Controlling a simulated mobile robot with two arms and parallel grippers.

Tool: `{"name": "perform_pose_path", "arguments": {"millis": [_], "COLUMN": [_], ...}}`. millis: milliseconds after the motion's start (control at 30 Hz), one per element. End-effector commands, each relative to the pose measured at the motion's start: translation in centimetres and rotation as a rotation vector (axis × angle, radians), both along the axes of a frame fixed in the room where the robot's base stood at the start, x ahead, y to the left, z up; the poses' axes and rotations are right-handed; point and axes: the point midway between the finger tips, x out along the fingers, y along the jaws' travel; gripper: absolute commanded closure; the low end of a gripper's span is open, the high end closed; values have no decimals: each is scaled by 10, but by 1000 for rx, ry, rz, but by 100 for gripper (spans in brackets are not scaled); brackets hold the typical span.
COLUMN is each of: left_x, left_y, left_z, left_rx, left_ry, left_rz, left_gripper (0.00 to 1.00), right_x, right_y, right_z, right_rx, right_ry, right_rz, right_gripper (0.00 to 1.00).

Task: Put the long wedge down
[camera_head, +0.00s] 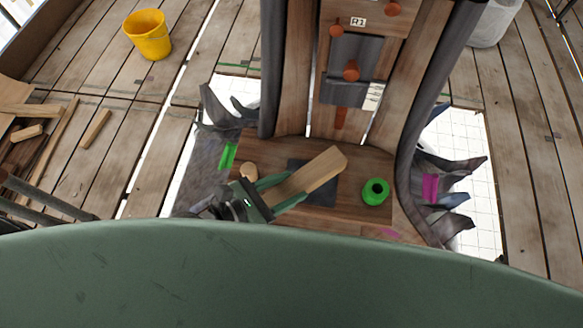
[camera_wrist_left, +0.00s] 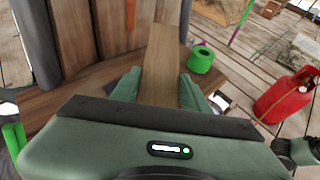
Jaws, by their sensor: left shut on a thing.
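The long wedge (camera_head: 322,168) is a pale, flat wooden piece with a broad far end. My left gripper (camera_head: 283,193) is shut on its near part in the head view. The wedge slants up and to the right over a dark square patch on the wooden base. In the left wrist view, the wedge (camera_wrist_left: 163,62) extends straight away from between the green fingers of the left gripper (camera_wrist_left: 158,88). I cannot tell whether the wedge touches the base.
A green tape roll (camera_head: 375,191) sits on the base (camera_head: 350,218) right of the wedge. A wooden panel with orange pegs (camera_head: 351,70) rises behind. A yellow bucket (camera_head: 148,34) stands far left. A red gas cylinder (camera_wrist_left: 288,94) shows right.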

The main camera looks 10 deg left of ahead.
Motion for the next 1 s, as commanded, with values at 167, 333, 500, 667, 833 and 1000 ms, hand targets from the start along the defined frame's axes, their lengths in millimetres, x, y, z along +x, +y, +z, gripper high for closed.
{"name": "perform_pose_path", "arguments": {"millis": [167, 333, 500, 667, 833, 1000], "left_x": [-54, -95, -119, -129, -130, -106], "left_y": [2, 3, 4, 4, 5, 21], "left_z": [-4, -3, -2, 0, 1, -3], "left_rx": [0, 0, 0, 0, 0, 10], "left_ry": [6, 5, 2, -1, -3, 0], "left_rz": [0, -2, -1, 0, 0, -17], "left_gripper": [100, 100, 100, 100, 100, 100], "right_x": [0, 0, 0, 0, 1, 1], "right_y": [-2, -4, -5, -5, -5, -4], "right_z": [-15, -25, -31, -33, -33, -33], "right_rx": [-2, -4, -5, -5, -5, -5], "right_ry": [1, 0, 0, 0, 0, -1], "right_rz": [0, 0, 0, 0, -1, -1], "right_gripper": [64, 64, 64, 64, 64, 64]}}
